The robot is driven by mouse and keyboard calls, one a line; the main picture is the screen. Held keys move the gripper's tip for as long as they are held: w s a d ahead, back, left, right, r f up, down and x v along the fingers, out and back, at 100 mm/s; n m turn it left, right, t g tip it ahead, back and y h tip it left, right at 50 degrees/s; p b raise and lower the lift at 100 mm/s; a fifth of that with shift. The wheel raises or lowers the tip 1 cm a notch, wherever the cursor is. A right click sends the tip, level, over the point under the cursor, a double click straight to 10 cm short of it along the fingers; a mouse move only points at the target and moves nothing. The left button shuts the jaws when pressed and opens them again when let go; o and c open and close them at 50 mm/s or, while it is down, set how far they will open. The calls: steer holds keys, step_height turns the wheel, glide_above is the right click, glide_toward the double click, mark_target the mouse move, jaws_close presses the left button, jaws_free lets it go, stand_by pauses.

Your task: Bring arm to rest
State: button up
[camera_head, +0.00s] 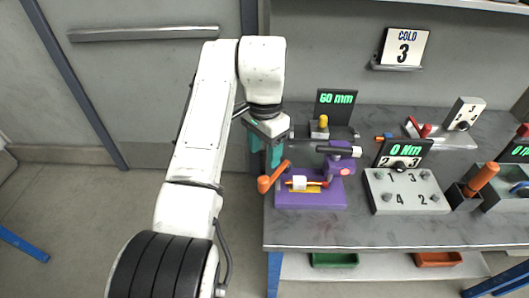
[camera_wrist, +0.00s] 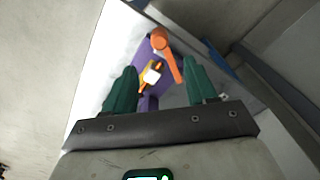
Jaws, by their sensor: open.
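My white arm reaches up from the bottom left in the head view and bends down at the left edge of the bench. My gripper (camera_head: 264,166) points down there with its green fingers apart, beside the purple device (camera_head: 310,196). In the wrist view my gripper (camera_wrist: 160,85) is open, with nothing between its fingers. The purple device (camera_wrist: 142,58) with its orange handle (camera_wrist: 168,52) shows beyond the fingertips. In the head view the orange handle (camera_head: 273,177) is close to the fingertips; I cannot tell whether they touch.
The grey bench (camera_head: 350,233) carries a 60 mm display (camera_head: 336,101), a numbered block (camera_head: 408,191) with a "0 Nm" display (camera_head: 402,152), and an orange-handled tool (camera_head: 482,179). A "COLD 3" sign (camera_head: 404,47) is on the back wall. Open floor lies left of the bench.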

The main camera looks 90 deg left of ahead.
stand_by(0.4)
steer(key=w+d+f+m, duration=0.1)
steer(key=w+d+f, duration=0.3)
steer(key=w, duration=0.3)
steer(key=w+d+f+m, duration=0.1)
steer(key=w+d+f, duration=0.3)
steer(key=w, duration=0.2)
steer(key=w+d+f+m, duration=0.1)
steer(key=w+d+f, duration=0.35)
steer(key=d, duration=0.45)
steer(key=w+d+f, duration=0.4)
steer(key=w+d, duration=0.2)
steer(key=d, duration=0.4)
steer(key=w+d+f+m, duration=0.1)
steer(key=w+d+f, duration=0.35)
steer(key=d, duration=0.45)
steer(key=s+d+f+m, duration=0.1)
steer(key=s+d+f, duration=0.1)
steer(key=d, duration=0.9)
steer(key=s+d+f+m, duration=0.1)
steer(key=s+d+f, duration=0.1)
steer(key=d, duration=0.9)
steer(key=s+d+r+m+t, duration=0.1)
steer(key=s+d+r+m, duration=0.1)
steer(key=s+d, duration=1.3)
steer(key=shift+s, duration=1.05)
